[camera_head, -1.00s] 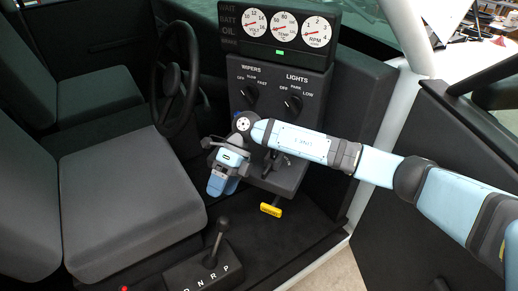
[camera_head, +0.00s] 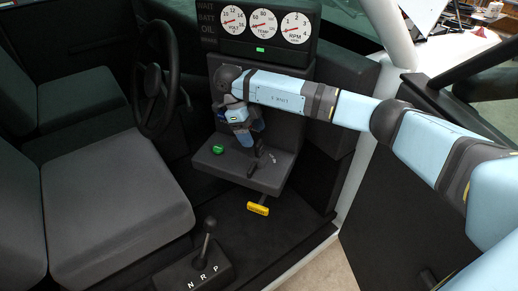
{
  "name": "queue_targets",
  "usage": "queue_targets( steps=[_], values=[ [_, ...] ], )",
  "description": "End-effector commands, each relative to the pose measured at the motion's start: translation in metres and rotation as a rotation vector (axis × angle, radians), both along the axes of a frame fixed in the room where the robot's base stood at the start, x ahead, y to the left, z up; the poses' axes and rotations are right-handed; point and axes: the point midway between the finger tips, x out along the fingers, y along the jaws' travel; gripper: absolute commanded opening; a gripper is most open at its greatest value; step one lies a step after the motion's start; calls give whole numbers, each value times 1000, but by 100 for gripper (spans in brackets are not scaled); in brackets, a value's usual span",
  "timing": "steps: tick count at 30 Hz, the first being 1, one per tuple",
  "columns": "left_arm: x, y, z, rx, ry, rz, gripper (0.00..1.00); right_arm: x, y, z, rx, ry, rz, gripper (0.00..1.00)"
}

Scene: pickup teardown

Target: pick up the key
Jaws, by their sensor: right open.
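My right arm comes in from the right, across the front of the dashboard panel. My right gripper (camera_head: 248,136) is open and points down just above the panel's lower ledge (camera_head: 225,168). I see nothing between its fingers. The key cannot be picked out for certain. Small dark parts stand on the ledge below the gripper, among them a dark lever (camera_head: 252,169), and a tiny pale detail sits to their right. A green knob (camera_head: 217,150) is on the ledge to the left of the gripper. My left gripper is not in view.
A yellow handle (camera_head: 258,209) sticks out below the ledge. A gear shifter (camera_head: 208,240) stands on the floor in front. The steering wheel (camera_head: 153,85) and seats (camera_head: 115,205) are at left. Gauges (camera_head: 263,24) top the panel. The door (camera_head: 400,200) is at right.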

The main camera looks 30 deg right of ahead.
Motion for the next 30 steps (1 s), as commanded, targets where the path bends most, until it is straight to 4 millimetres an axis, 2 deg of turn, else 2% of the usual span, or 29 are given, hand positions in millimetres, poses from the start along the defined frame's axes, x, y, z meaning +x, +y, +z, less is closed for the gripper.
queue_targets(
  steps=[5, 11, 15, 23, 24, 30],
  values=[
    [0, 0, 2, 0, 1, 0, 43, -3, -2, -9, 2, 0, 1, 72],
    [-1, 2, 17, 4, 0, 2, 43, -10, -10, -32, 1, 3, -1, 72],
    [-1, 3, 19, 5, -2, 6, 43, -15, -14, -49, 1, 1, 1, 72],
    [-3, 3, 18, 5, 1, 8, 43, -16, -15, -55, 2, -1, 1, 72],
    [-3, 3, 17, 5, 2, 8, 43, -16, -15, -55, 2, -1, 1, 70],
    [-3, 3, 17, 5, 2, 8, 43, -15, -15, -55, 1, -1, 1, 24]
  ],
)
